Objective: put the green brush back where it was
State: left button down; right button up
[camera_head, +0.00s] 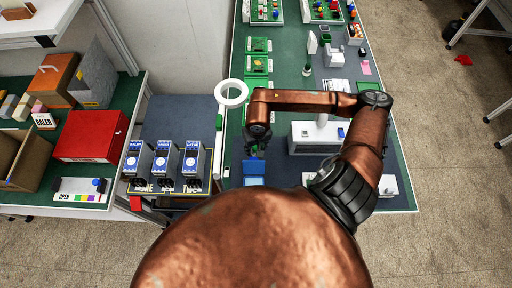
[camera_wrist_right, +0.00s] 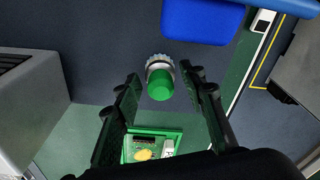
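In the right wrist view, a green cylindrical piece with a pale ridged collar (camera_wrist_right: 160,80) shows end-on; it looks like the green brush, but its full shape is hidden. My right gripper (camera_wrist_right: 165,82) is open, with one dark finger on each side of this piece and visible gaps to both. I cannot tell how far beyond the fingertips it is. In the head view my right gripper (camera_head: 256,148) is over the left part of the green bench (camera_head: 272,168), and the piece is not clear there. My left gripper is not in view.
A blue bin (camera_head: 254,172) is close to the right gripper, and also shows in the wrist view (camera_wrist_right: 202,20). A white ring lamp (camera_head: 231,93) stands just left of the arm. A grey-white machine (camera_head: 312,137) stands to the right. Green trays (camera_head: 257,65) lie farther back.

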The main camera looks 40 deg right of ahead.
jog(key=shift+r, duration=0.1)
jog(key=shift+r, duration=0.2)
notch_tip(320, 180, up, 12)
jog(key=s, duration=0.1)
jog(key=shift+a+f+b, duration=0.2)
jog(key=shift+a+b, duration=0.05)
jog(key=shift+b, duration=0.2)
jog(key=shift+s, duration=0.1)
